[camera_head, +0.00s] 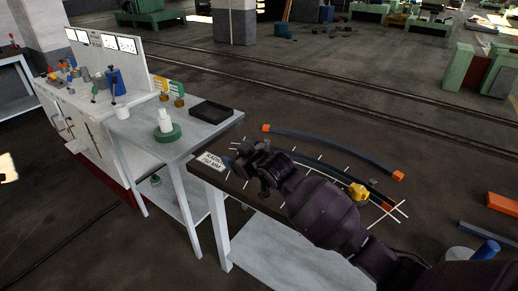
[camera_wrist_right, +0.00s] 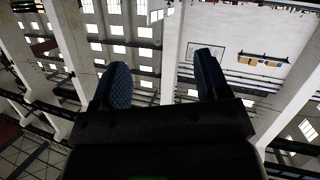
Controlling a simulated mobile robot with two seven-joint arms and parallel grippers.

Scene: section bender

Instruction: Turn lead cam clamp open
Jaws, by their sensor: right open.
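No part is clearly marked as the lead cam clamp. A bench with a white back panel (camera_head: 135,68) at the left bears several small fittings, among them a blue block (camera_head: 116,82) with a dark lever and a small green lever (camera_head: 95,90). A yellow fitting (camera_head: 357,191) stands by a dark curved bar on the layout table. My right gripper (camera_head: 249,152) is over the near left end of that table, apart from the bench fittings. In the right wrist view its two blue pads (camera_wrist_right: 163,82) are apart with nothing between them. My left gripper is not in view.
A grey side table (camera_head: 190,130) holds a black tray (camera_head: 210,112) and a white cylinder on a green base (camera_head: 166,128). A sign reading "RADIUS 750 MM" (camera_head: 213,160) lies at the layout table's end. A curved bar with orange ends (camera_head: 335,148) lies beyond. Open floor lies behind.

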